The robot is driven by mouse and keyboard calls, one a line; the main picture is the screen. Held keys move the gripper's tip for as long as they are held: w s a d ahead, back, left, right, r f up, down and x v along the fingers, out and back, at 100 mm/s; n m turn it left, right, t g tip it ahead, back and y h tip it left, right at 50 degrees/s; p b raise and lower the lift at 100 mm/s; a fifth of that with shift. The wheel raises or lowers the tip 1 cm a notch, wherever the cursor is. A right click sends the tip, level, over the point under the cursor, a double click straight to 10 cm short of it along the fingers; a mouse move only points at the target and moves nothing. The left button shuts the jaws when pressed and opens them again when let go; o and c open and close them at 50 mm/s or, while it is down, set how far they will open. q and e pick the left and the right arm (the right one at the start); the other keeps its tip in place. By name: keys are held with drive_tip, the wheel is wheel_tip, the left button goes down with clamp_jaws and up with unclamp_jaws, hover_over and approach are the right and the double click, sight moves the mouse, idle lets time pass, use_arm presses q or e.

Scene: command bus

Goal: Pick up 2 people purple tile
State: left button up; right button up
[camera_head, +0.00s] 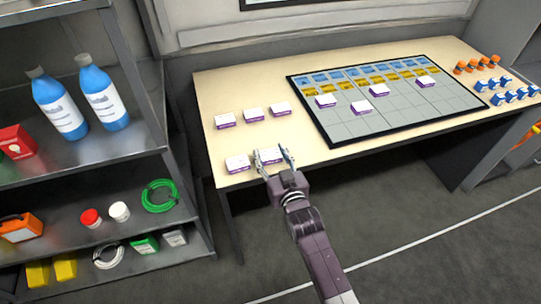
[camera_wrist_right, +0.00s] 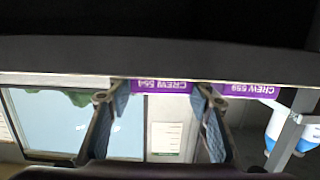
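White-topped tiles with purple sides sit at the left of the table. My right gripper (camera_head: 270,158) is at the front edge with its fingers apart, one on each side of a purple tile (camera_head: 269,154). In the right wrist view this tile (camera_wrist_right: 161,86) shows upside down between the open fingertips (camera_wrist_right: 161,92), its purple side lettered "CREW" with a number hard to read. A neighbouring purple tile (camera_head: 237,163) is just left of it; in the wrist view its label (camera_wrist_right: 249,90) also starts with "CREW". Which tile means 2 people I cannot tell. My left gripper is not in view.
Three more purple tiles (camera_head: 253,114) lie in a row behind. A dark-framed board (camera_head: 374,124) holds blue, yellow and a few purple tiles. Orange and blue pieces (camera_head: 507,92) stand at the table's right end. A metal shelf (camera_head: 75,178) with bottles is close on the left.

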drive_tip(key=c, duration=0.6)
drive_tip(key=shift+r, duration=0.15)
